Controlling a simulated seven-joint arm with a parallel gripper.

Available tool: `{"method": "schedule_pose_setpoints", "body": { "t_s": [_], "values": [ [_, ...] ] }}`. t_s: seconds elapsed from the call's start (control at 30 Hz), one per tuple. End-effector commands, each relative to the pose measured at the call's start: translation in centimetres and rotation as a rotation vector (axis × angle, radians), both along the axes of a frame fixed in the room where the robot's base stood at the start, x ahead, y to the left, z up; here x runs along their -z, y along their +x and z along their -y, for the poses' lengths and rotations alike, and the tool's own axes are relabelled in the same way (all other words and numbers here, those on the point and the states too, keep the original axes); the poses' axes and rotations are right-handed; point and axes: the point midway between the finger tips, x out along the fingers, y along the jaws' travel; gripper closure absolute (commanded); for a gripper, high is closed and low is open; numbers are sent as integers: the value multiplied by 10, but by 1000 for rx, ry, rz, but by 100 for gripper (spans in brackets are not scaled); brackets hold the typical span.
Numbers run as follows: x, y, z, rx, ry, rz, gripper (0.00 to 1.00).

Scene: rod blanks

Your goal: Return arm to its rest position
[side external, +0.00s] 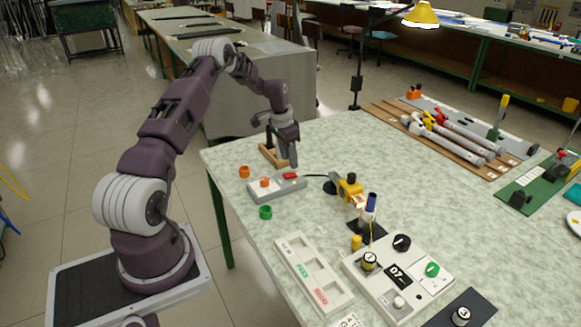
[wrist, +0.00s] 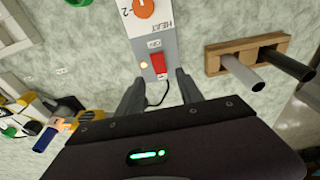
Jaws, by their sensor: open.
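My gripper (side external: 289,160) is above the left part of the pale green tabletop (side external: 335,145), between the wooden rod rack and the grey heater box. In the wrist view my gripper (wrist: 160,88) has its two grey fingers apart, with nothing held between them. The heater box (wrist: 152,38), with an orange knob and a red switch, shows beyond the fingers. The wooden rack (wrist: 218,57) is to the right and carries a grey rod (wrist: 240,72) and a black rod (wrist: 286,62). In the side view my arm partly hides the rack (side external: 268,153).
An orange ring (side external: 244,171) and a green ring (side external: 265,212) lie beside the heater box (side external: 262,194). A yellow device (side external: 349,187), a labelled tray (side external: 291,262) and a control panel (side external: 383,294) stand nearer the camera. The table's back middle is clear.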

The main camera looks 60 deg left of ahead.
Motion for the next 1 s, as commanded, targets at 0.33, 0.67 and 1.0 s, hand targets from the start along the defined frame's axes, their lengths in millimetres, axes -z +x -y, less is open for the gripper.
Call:
{"method": "schedule_pose_setpoints", "body": {
  "t_s": [0.33,0.67,1.0],
  "values": [
    [-19,-3,0,0,-1,-1,56],
    [-146,5,95,38,66,42,56],
    [-303,-163,311,25,96,222,56]
  ]
}}
